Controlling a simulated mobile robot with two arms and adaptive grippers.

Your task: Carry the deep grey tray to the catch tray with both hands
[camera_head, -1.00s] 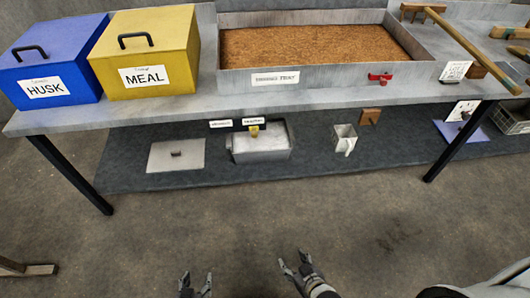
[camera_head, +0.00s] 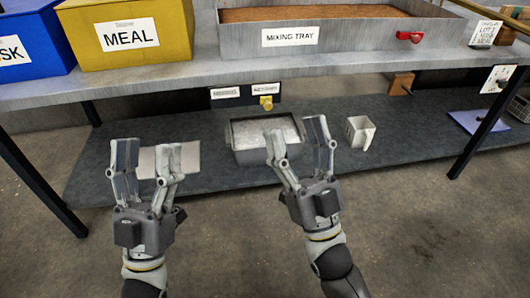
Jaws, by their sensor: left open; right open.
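A grey metal tray with high walls (camera_head: 262,157) stands on the lower shelf, holding pale grey contents. A larger grey tray labelled MIXING TRAY (camera_head: 345,37) stands on the upper bench and holds brown grain. I see no label naming a catch tray. My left gripper (camera_head: 148,158) is open and empty, in front of a flat light-grey plate (camera_head: 188,157) that it partly hides, left of the smaller tray. My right gripper (camera_head: 298,140) is open and empty, overlapping the smaller tray's right end in the picture.
A small white scoop-like cup (camera_head: 359,132) is on the shelf right of the smaller tray. A yellow knob (camera_head: 266,102) sits above that tray, under the bench edge. Dark bench legs stand at both sides.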

